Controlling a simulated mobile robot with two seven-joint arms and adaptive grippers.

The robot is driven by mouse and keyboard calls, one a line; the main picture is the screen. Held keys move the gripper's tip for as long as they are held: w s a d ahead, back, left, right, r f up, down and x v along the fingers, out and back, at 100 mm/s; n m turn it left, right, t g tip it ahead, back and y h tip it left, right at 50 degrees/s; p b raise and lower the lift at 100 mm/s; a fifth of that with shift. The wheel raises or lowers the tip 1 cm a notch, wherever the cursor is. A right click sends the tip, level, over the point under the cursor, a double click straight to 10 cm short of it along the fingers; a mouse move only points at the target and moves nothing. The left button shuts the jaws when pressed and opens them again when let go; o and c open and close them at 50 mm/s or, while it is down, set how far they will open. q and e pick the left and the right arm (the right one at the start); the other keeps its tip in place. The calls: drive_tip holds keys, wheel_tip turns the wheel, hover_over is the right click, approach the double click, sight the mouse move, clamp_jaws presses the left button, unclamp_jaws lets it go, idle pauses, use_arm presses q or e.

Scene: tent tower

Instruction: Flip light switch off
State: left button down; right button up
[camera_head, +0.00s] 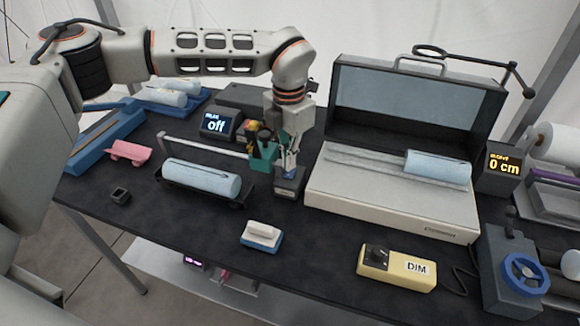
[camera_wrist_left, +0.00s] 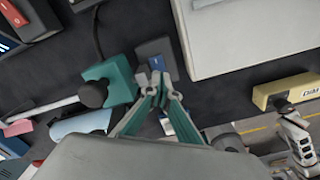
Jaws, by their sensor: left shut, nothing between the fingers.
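A small dark grey box (camera_head: 290,187) with a pale label on its front stands on the table, left of the open case. It looks like the light switch. In the left wrist view the box (camera_wrist_left: 152,47) has a blue part on its top near my fingers. My left gripper (camera_head: 288,172) points down at the box's top, its fingers shut and empty; they also show in the left wrist view (camera_wrist_left: 161,88). The fingers hide part of the top, so I cannot tell contact or the switch's position. My right gripper (camera_wrist_left: 300,143) seems to show at the lower right of the wrist view.
A teal holder (camera_head: 263,157) stands close left of the box. The grey case (camera_head: 390,205) is close on its right. A display (camera_head: 217,125) reads "off" behind. A yellow DIM box (camera_head: 397,270) and a blue-and-white block (camera_head: 262,235) are in front, with bare tabletop between.

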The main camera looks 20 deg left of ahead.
sight(289, 175)
use_arm(q)
drive_tip(key=shift+r+p, duration=1.25)
drive_tip(key=shift+r, duration=0.95)
drive_tip(key=shift+s+f, duration=0.1)
